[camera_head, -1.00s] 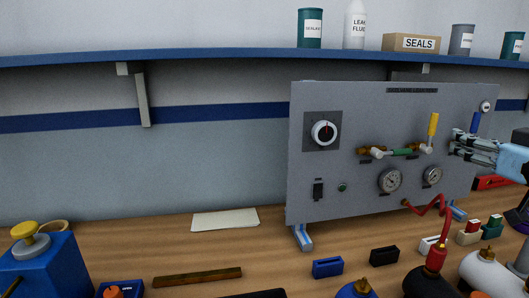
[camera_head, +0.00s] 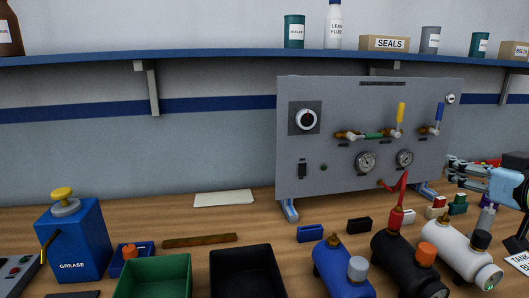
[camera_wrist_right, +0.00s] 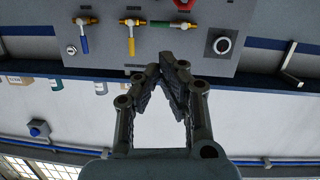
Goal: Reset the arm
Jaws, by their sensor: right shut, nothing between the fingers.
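My right gripper (camera_head: 452,171) is at the right of the head view, in front of the right edge of the grey test panel (camera_head: 240,135). It is shut and empty. In the right wrist view its fingertips (camera_wrist_right: 165,74) meet, with the panel (camera_wrist_right: 165,50) beyond them, upside down. The panel carries a black dial (camera_head: 306,119), a yellow-handled valve (camera_head: 400,116), a blue-handled valve (camera_head: 438,116) and two round gauges (camera_head: 366,161). The gripper is apart from both valve handles. My left gripper is not in view.
A white tank (camera_head: 455,248), black tank (camera_head: 400,265) and blue tank (camera_head: 335,268) lie on the bench. Green (camera_head: 150,280) and black bins (camera_head: 245,275) and a grease can (camera_head: 75,240) stand left. A shelf (camera_head: 220,57) runs above.

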